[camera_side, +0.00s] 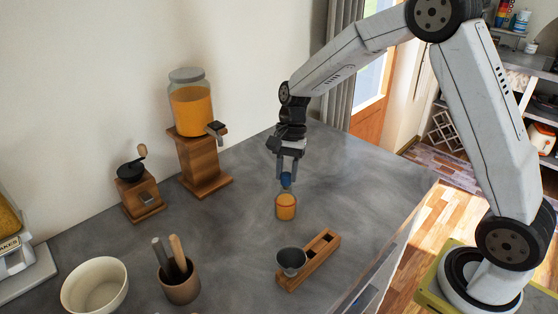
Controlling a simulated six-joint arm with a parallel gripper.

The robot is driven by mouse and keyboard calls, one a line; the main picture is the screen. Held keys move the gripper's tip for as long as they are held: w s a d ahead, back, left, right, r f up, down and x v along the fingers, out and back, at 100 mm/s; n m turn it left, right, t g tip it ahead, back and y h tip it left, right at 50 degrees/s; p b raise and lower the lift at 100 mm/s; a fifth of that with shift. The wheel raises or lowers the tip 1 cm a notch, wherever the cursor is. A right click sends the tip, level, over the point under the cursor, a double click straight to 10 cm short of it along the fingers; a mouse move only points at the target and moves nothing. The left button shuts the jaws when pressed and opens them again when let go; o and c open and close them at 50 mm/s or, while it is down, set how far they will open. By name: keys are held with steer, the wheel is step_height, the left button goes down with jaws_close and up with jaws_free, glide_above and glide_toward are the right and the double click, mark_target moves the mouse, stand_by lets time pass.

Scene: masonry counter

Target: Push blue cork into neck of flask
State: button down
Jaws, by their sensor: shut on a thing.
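The blue cork (286,180) is held between the fingers of my gripper (286,174), which points straight down and is shut on it. The flask (286,208) stands upright on the grey counter directly below, with orange contents and a reddish ring near its top. The cork is at the top of the flask's neck. I cannot tell from this view whether it touches the neck or has entered it.
A wooden block with slots (322,246) holds a dark funnel (291,261) in front of the flask. A juice dispenser on a wooden stand (202,165), a coffee grinder (138,190), a utensil cup (180,283) and a cream bowl (95,286) stand left. Counter right of the flask is clear.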

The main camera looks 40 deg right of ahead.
steer(key=shift+c, duration=1.6)
jaws_free()
steer(key=shift+r, duration=0.1)
steer(key=v, duration=0.7)
steer(key=shift+d+r, duration=0.2)
steer(key=shift+r, duration=0.05)
steer(key=s+f+n+t+h, duration=0.1)
steer(key=s+f+n+t, duration=0.1)
steer(key=s+f+n, duration=0.2)
steer(key=s+f+n+t+h, duration=0.2)
steer(key=s+f+n, duration=0.2)
steer(key=s+n, duration=0.4)
steer(key=shift+s+a+t, duration=0.3)
steer(key=shift+s+a, duration=0.15)
steer(key=shift+s, duration=1.75)
